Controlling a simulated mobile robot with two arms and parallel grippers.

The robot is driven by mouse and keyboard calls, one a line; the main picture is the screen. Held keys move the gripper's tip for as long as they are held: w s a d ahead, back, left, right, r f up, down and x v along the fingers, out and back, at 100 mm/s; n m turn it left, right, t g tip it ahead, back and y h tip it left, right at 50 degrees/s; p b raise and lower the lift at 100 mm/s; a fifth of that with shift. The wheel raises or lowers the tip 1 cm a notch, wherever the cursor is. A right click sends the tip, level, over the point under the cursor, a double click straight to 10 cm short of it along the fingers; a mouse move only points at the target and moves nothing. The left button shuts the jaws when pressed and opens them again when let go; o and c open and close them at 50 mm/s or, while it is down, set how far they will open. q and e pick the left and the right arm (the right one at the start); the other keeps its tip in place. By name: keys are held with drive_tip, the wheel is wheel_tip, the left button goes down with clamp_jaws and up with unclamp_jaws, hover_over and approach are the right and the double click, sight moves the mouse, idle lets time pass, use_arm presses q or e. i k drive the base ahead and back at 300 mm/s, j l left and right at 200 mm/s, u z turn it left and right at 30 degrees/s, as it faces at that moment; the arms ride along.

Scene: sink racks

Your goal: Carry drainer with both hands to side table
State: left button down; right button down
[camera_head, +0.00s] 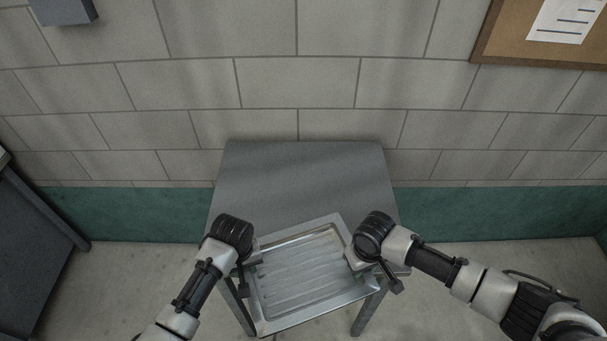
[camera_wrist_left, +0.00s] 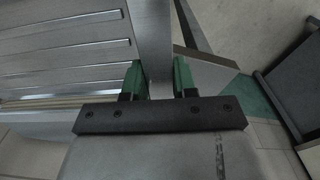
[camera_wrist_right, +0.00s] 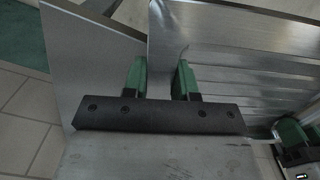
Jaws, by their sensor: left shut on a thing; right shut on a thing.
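The drainer (camera_head: 310,268) is a shallow silver metal tray with long ridges and a raised rim. It is held between my two grippers, turned slightly, over the front edge of the grey side table (camera_head: 305,180). I cannot tell whether it touches the table. My left gripper (camera_head: 245,262) is shut on the drainer's left rim; its green fingers (camera_wrist_left: 158,80) straddle the rim in the left wrist view. My right gripper (camera_head: 352,258) is shut on the right rim; its green fingers (camera_wrist_right: 161,80) show in the right wrist view, with the ridged drainer (camera_wrist_right: 240,70) beside them.
The table's back part is bare and stands close to the block wall (camera_head: 300,80). A dark cabinet (camera_head: 35,240) stands at the far left. A cork board (camera_head: 500,45) hangs at the upper right. The floor (camera_head: 480,255) right of the table is clear.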

sight(304, 204)
drive_tip(key=i, duration=0.85)
